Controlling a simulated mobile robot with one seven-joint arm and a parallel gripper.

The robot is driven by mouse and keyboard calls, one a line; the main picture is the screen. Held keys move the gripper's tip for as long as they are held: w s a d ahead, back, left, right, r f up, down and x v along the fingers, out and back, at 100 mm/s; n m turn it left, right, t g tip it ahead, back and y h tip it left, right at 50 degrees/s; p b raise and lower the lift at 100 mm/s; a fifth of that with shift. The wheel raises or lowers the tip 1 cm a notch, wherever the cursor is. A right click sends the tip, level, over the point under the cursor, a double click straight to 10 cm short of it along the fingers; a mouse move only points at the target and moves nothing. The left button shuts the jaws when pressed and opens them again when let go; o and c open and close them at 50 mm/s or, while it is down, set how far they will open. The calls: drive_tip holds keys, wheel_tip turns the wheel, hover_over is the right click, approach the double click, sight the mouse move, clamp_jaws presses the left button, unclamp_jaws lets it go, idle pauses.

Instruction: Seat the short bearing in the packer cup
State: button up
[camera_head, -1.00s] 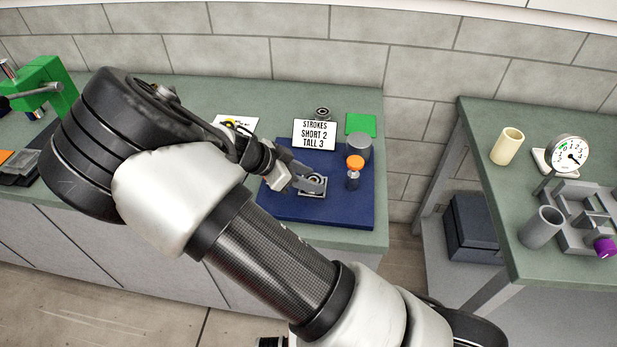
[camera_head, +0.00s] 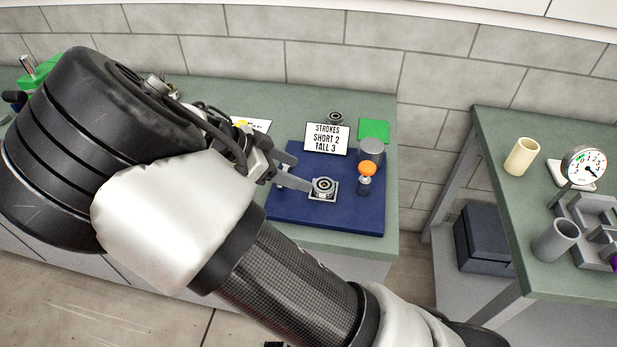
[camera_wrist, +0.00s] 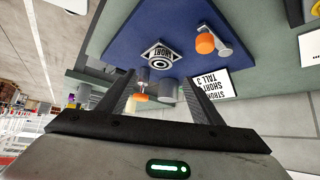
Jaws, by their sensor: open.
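A bearing (camera_head: 323,184) lies flat in a square metal holder, apparently the packer cup (camera_head: 331,195), on the blue board. How deep it sits cannot be told. The wrist view shows the holder (camera_wrist: 147,52) with a dark label and the round bearing (camera_wrist: 159,63) at its centre. My gripper (camera_head: 298,171) is open beside the holder, on its left, with nothing held. In the wrist view my gripper's fingers (camera_wrist: 160,77) are spread apart below the holder. A second bearing (camera_head: 336,118) stands on the bench behind the strokes sign.
An orange-knobbed plunger (camera_head: 367,169) and a grey cylinder (camera_head: 371,151) stand right of the holder on the blue board (camera_head: 340,219). The strokes sign (camera_head: 326,139) stands behind. A green square (camera_head: 374,131) lies at the back. A cream tube (camera_head: 521,157) and a dial gauge (camera_head: 584,166) are on the right bench.

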drive_tip(key=s+d+r+n+t+y, duration=0.2)
drive_tip(key=s+d+r+n+y, duration=0.6)
drive_tip(key=s+d+r+n, duration=0.5)
drive_tip(key=s+d+r, duration=0.4)
drive_tip(key=s+r, duration=0.2)
drive_tip(key=s, duration=0.1)
drive_tip(key=shift+s+d+r, duration=0.15)
drive_tip(key=shift+s, duration=0.05)
